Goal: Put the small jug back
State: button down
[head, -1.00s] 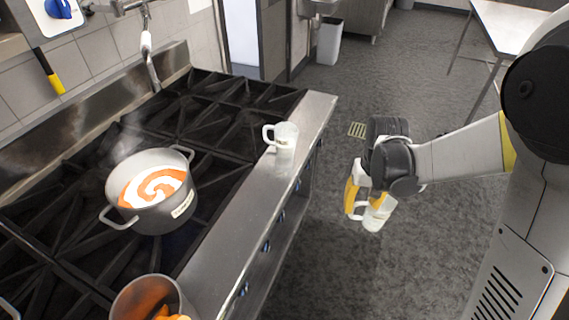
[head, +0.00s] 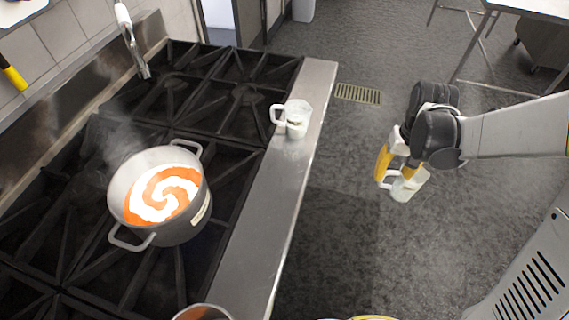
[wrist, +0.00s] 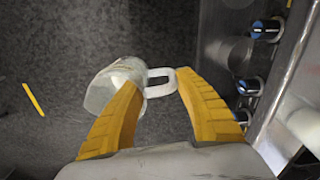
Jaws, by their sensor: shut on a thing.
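A small translucent jug (head: 408,184) with a white handle hangs from my gripper (head: 393,168), over the floor to the right of the stove. My gripper's yellow fingers are shut on this jug, near its handle. In the wrist view the jug (wrist: 107,84) lies tilted at the left finger, and its handle reaches between the fingers of my gripper (wrist: 160,92). A second, similar jug (head: 298,119) with a handle stands upright on the stove's steel front ledge (head: 268,200), with my gripper to its right and apart from it.
A steaming pot (head: 185,228) with an orange and white swirl stands on the black burner grates (head: 70,250). Another pot's rim (head: 203,312) shows at the bottom edge. Control knobs (wrist: 262,30) line the stove front. A table (head: 515,6) stands at the top right. The ledge beyond and before the standing jug is clear.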

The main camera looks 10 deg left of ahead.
jog(key=s+a+r+n+p, duration=0.3)
jog(key=a+r+n+p, duration=0.1)
jog(key=a+r+n, duration=0.45)
jog(key=s+a+r+n+p, duration=0.3)
jog(key=a+r+n+p, duration=0.2)
jog(key=a+r+n, duration=0.35)
jog(key=shift+m, duration=0.3)
jog(key=shift+s+a+f+b, duration=0.2)
jog(key=shift+a+f+b, duration=0.95)
jog(key=shift+a+f, duration=1.8)
jog(key=shift+s+a+f+b, duration=0.15)
jog(key=shift+a+f+b, duration=1)
jog(key=shift+a+f, duration=1.75)
jog(key=shift+r, duration=0.15)
jog(key=shift+f, duration=0.2)
jog(key=c, duration=0.9)
grip_release()
jog(key=shift+a, duration=0.1)
jog(key=shift+r, duration=0.1)
